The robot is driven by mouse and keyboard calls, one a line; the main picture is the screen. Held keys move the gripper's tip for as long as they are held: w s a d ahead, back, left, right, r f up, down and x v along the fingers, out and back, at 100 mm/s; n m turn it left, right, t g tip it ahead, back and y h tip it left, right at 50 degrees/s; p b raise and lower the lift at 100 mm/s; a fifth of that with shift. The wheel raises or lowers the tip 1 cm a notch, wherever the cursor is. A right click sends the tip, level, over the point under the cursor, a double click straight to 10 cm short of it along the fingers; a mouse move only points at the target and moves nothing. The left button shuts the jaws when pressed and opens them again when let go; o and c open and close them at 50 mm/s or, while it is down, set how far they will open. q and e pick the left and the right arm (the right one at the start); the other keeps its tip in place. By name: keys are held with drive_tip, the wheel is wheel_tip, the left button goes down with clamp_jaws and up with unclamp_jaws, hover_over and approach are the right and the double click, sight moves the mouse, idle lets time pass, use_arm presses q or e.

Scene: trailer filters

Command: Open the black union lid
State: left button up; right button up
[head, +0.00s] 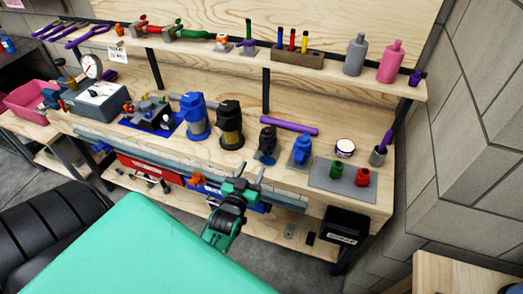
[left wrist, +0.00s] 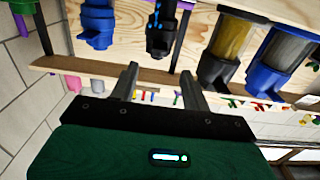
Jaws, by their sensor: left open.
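The black union (head: 267,143) stands upright on the workbench, its dark lid on top. It also shows upside down in the left wrist view (left wrist: 161,30), beyond and roughly between my fingers. My left gripper (head: 251,172) is open and empty, in front of the bench edge and apart from the union. Its two grey fingers also show in the left wrist view (left wrist: 158,76). My right gripper is not in view.
A blue union (head: 301,150) stands close to the right of the black one. A black filter with a yellow bowl (head: 230,125) and a blue filter (head: 195,118) stand to its left. A purple rod (head: 289,125) lies behind. A shelf with bottles (head: 355,55) runs above.

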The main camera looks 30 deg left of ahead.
sight(262, 150)
use_arm(q)
drive_tip(key=p+x, duration=0.1)
drive_tip(key=x, duration=0.8)
drive_tip(key=shift+p, duration=0.3)
clamp_jaws()
